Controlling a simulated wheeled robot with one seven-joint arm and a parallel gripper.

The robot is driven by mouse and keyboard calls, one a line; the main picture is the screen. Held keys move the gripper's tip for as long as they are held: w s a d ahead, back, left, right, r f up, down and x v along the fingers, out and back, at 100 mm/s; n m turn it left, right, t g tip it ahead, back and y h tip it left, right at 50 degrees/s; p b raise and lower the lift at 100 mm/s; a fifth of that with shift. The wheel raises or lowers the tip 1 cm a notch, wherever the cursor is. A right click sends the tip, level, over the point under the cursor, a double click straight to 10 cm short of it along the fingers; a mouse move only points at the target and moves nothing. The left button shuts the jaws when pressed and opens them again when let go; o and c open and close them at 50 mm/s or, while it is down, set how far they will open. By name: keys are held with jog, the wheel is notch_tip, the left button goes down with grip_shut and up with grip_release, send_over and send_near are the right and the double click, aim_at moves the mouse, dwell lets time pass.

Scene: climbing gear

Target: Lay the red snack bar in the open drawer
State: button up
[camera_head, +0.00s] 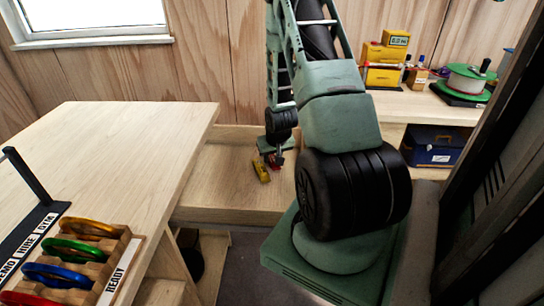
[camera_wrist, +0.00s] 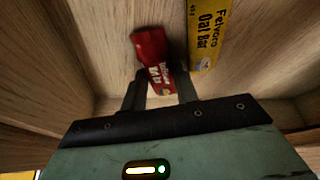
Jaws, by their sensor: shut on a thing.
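The red snack bar (camera_wrist: 150,52) is between the fingers of my gripper (camera_wrist: 161,84) in the wrist view, and the gripper is shut on it. Its printed label is partly hidden by the near end of the fingers. The bar is inside the outline of the open wooden drawer (camera_wrist: 110,50). I cannot tell whether it touches the drawer floor. In the head view my gripper (camera_head: 274,157) reaches down over the pale drawer (camera_head: 222,185), with a small bit of red showing at its tip.
A yellow oat bar (camera_wrist: 207,35) lies in the drawer just right of the red bar; it also shows in the head view (camera_head: 261,171). The left of the drawer is bare. A wooden worktop (camera_head: 120,150) with a rack of coloured rings (camera_head: 70,262) stands left.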

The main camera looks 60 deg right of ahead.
jog(key=shift+f, duration=0.2)
jog(key=o, duration=0.7)
jog(key=shift+s+r, duration=0.1)
jog(key=shift+r, duration=0.4)
jog(key=v, duration=1.1)
jog(key=shift+s, duration=0.15)
